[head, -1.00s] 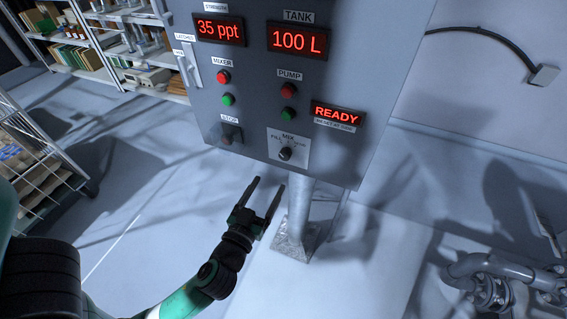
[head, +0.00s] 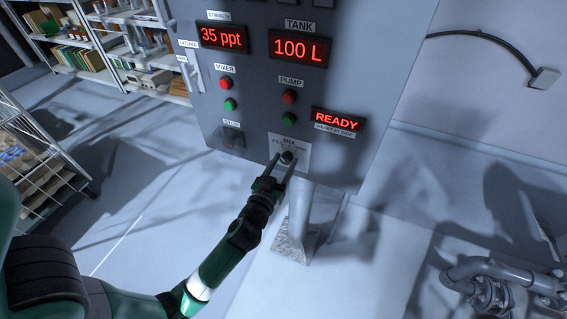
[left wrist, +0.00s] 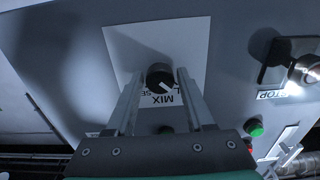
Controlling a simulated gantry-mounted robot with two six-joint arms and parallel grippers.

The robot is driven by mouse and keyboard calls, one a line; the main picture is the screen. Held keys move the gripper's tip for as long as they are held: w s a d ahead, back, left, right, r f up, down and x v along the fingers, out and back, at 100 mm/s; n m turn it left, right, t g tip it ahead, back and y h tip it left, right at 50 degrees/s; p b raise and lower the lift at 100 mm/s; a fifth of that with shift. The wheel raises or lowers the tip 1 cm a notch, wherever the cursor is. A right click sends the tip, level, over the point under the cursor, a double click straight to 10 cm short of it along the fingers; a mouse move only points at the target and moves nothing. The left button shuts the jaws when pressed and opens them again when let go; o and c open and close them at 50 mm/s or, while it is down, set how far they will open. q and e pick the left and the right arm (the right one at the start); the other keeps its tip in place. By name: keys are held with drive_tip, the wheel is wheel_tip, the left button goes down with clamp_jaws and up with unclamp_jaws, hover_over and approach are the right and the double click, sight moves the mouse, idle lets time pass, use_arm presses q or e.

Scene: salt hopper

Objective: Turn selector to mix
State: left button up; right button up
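The selector (head: 287,157) is a small black knob on a white label plate (head: 302,148) low on the grey control panel. In the left wrist view the knob (left wrist: 159,76) has a white pointer mark slanting to the lower right, beside the upside-down MIX lettering (left wrist: 160,100). My left gripper (head: 283,163) is at the plate with its fingers apart. In the left wrist view its fingers (left wrist: 160,78) stand either side of the knob, with narrow gaps seeming to show. My right gripper is in neither view.
The panel (head: 250,125) carries mixer and pump buttons, a STOP control (head: 233,138) left of the selector, and displays reading 35 ppt, 100 L and READY (head: 337,120). A post (head: 298,215) stands below the panel. Pipes (head: 500,280) lie at lower right; shelves stand left.

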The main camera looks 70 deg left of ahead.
use_arm(q)
clamp_jaws()
drive_tip(key=shift+m, duration=0.3)
drive_tip(key=m+p, duration=0.1)
drive_tip(key=m, duration=0.3)
drive_tip(key=shift+r, duration=0.1)
drive_tip(key=m+p, duration=0.1)
drive_tip(key=m, duration=0.3)
idle(0.5)
drive_tip(key=shift+o, duration=2)
unclamp_jaws()
drive_tip(key=shift+s, duration=0.1)
